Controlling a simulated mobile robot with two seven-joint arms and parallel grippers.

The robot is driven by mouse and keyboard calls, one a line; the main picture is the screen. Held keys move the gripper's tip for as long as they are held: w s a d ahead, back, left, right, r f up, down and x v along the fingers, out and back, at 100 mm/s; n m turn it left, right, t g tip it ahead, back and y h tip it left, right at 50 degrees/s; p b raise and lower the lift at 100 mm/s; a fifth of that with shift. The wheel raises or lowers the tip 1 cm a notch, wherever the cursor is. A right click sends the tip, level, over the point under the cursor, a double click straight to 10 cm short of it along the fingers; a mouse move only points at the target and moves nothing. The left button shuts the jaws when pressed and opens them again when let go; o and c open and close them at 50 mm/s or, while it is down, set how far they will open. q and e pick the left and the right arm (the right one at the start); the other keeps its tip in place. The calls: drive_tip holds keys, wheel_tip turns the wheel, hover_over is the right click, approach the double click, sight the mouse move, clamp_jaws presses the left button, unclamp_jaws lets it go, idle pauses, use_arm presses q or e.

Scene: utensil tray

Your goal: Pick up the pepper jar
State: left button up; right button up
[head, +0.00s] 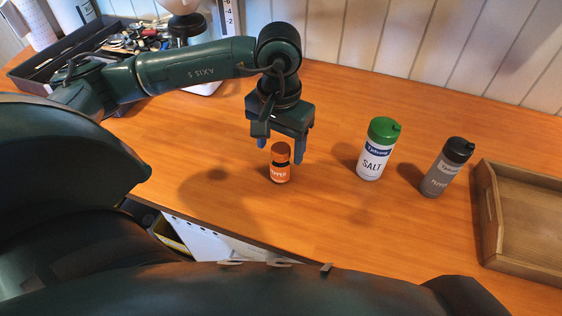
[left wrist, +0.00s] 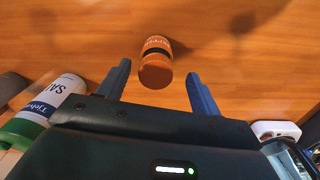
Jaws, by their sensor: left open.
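A small orange jar (head: 281,172) with a dark band and lettering that looks like "PEPPER" stands upright on the wooden counter. My left gripper (head: 280,151) is open and empty just above it, pointing down, with its blue fingertips on either side of the jar's top. In the left wrist view the orange jar (left wrist: 156,62) shows between the two open fingers, with a gap on each side. A grey jar (head: 439,178) with a black cap, also lettered like "PEPPER", stands farther right. My right gripper is not in view.
A white salt jar (head: 373,160) with a green lid stands between the two pepper-lettered jars. A wooden tray (head: 487,211) lies at the far right. A black utensil tray (head: 40,78) with metal items sits at the back left. The counter's front edge is close to the orange jar.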

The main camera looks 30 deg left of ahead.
sight(281, 165)
use_arm(q)
drive_tip(key=f, duration=0.1)
drive_tip(key=f+p, duration=0.1)
drive_tip(key=f, duration=0.2)
drive_tip(key=shift+s+d+f+p, duration=0.1)
drive_tip(key=shift+s+d+p, duration=0.2)
drive_tip(key=shift+s+d, duration=0.05)
drive_tip(key=shift+f, duration=0.55)
drive_tip(key=shift+r, duration=0.1)
drive_tip(key=c, duration=1.1)
